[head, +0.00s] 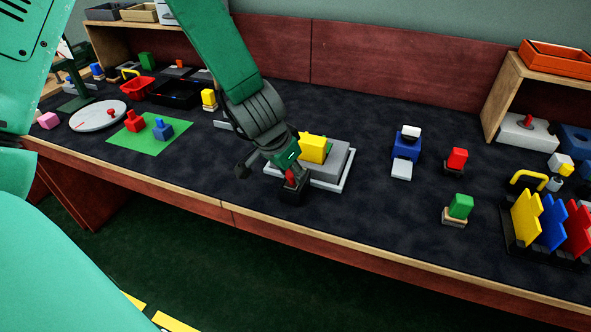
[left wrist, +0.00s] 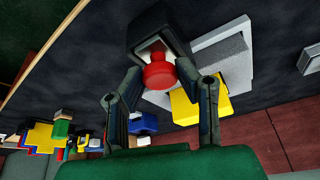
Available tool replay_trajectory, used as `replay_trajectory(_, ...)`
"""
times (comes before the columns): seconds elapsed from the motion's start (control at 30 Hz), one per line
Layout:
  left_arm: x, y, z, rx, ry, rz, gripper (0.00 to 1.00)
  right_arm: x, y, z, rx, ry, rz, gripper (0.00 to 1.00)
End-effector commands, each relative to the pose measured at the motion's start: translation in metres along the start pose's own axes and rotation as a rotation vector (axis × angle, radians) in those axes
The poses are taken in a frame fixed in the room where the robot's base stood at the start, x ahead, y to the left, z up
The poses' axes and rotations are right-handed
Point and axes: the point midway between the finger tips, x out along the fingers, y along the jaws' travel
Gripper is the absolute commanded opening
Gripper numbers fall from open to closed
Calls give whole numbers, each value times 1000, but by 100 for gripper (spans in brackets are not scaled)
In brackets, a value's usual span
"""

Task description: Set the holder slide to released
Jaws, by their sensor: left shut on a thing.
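A black holder block (head: 292,192) stands near the front of the dark table, and its pale slot shows in the left wrist view (left wrist: 152,30). A red knob (left wrist: 159,74) sticks out of the slot. In the head view the gripper hides most of the knob. My right gripper is in neither view.
A blue and white device (head: 406,146), a red block (head: 457,158) and a green block (head: 460,206) stand to the right. Yellow, blue and red upright plates (head: 552,233) are at far right. A green mat (head: 148,143) lies left. Table around the holder's front is clear.

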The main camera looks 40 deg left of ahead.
Motion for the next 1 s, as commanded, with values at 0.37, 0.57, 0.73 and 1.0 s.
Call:
replay_trajectory(0.37,0,3,-4,4,4,17,48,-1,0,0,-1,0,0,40)
replay_trajectory(0.57,-10,4,-4,7,6,14,48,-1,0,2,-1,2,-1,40)
replay_trajectory(0.73,-41,2,-4,8,8,12,48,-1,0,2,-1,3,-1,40)
replay_trajectory(1.0,-93,-1,-3,7,8,14,48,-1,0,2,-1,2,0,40)
